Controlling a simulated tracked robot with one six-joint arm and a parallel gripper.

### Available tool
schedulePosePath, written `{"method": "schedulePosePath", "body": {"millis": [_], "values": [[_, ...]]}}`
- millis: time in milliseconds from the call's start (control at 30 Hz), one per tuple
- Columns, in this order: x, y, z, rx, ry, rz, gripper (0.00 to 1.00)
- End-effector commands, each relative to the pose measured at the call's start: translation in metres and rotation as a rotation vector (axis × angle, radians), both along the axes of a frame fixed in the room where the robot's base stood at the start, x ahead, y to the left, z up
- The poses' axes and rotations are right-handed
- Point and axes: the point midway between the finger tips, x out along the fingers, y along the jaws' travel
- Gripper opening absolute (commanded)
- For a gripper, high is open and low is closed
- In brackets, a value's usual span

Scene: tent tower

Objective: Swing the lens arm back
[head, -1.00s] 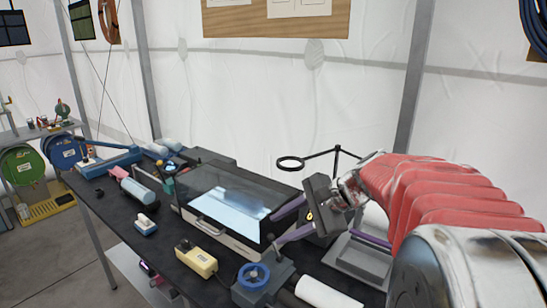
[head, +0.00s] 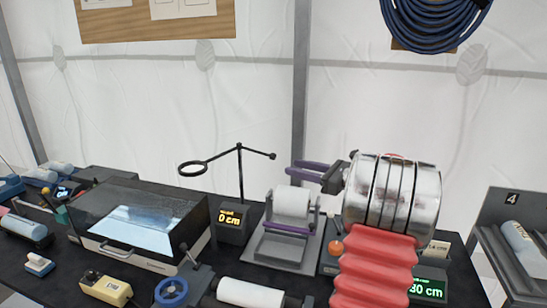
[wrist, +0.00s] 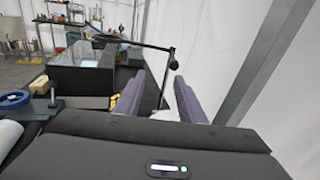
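My gripper (head: 289,170) is just right of the knob, with purple fingers pointing left, apart and empty. In the wrist view, the bar (wrist: 140,46) crosses ahead of the open fingers (wrist: 160,76). The knob (wrist: 172,51) shows above and between the fingertips, with no contact visible.
A paper roll (head: 291,201) on a grey stand is below my gripper. A small display (head: 231,222) stands near the post. A blue handwheel (head: 171,292) and white roll (head: 250,292) are in front. The tent wall is close behind.

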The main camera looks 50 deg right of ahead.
Motion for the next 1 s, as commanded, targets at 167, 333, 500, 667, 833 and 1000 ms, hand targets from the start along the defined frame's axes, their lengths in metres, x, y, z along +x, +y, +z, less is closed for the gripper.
{"method": "schedulePosePath", "body": {"millis": [167, 333, 500, 667, 833, 1000], "values": [[-0.015, -0.028, -0.001, 0.053, -0.037, -0.05, 0.36], [-0.015, -0.029, 0.0, 0.056, -0.04, -0.052, 0.36], [-0.015, -0.029, 0.0, 0.054, -0.039, -0.051, 0.36], [-0.008, -0.028, 0.0, 0.053, -0.038, -0.05, 0.36], [0.01, -0.024, 0.0, 0.054, -0.039, -0.049, 0.36], [0.036, -0.02, -0.001, 0.053, -0.038, -0.049, 0.36]]}}
